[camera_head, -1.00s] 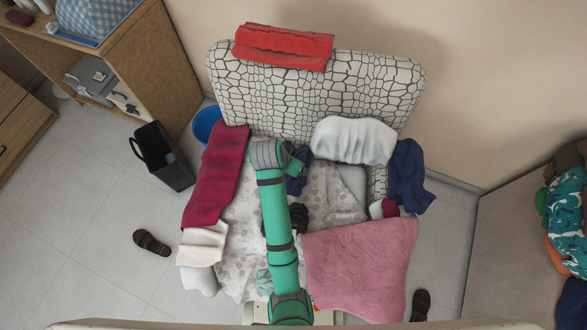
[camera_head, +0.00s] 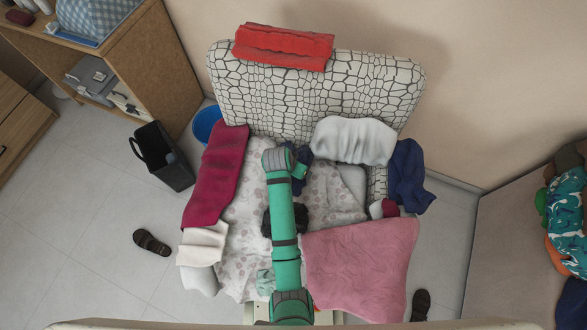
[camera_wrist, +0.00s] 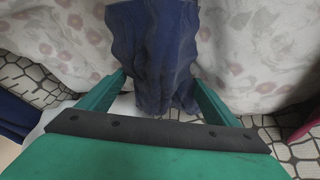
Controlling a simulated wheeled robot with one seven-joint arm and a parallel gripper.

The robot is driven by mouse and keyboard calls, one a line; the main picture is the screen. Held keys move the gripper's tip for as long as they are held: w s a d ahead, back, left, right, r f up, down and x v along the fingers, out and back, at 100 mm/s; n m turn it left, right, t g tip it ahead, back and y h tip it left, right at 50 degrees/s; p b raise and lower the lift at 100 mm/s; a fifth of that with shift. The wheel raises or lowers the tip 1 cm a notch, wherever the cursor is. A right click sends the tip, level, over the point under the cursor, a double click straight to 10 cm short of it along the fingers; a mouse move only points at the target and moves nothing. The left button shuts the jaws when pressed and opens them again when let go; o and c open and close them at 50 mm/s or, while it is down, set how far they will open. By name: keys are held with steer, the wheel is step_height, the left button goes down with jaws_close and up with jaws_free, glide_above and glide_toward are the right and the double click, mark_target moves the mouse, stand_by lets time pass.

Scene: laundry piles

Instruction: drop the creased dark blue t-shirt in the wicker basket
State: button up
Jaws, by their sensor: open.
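A creased dark blue cloth (camera_head: 303,155) lies on the armchair seat near the backrest, partly hidden by my arm. In the wrist view, dark blue cloth (camera_wrist: 150,40) hangs or lies between the two green fingers of my gripper (camera_wrist: 158,78). The fingers are spread, one on each side of the cloth; I cannot tell whether they touch it. Another dark blue garment (camera_head: 408,175) drapes over the chair's right arm. I cannot tell from its shape alone which is the t-shirt. No wicker basket shows in these views.
A patterned armchair (camera_head: 240,95) holds a red cloth (camera_head: 285,46), magenta cloth (camera_head: 218,175), white cloth (camera_head: 353,140) and pink blanket (camera_head: 360,265). A black bin (camera_head: 160,155) and blue bucket (camera_head: 207,123) stand left.

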steer(key=shift+c, duration=0.3)
steer(key=c, duration=1.3)
steer(key=shift+r, duration=0.1)
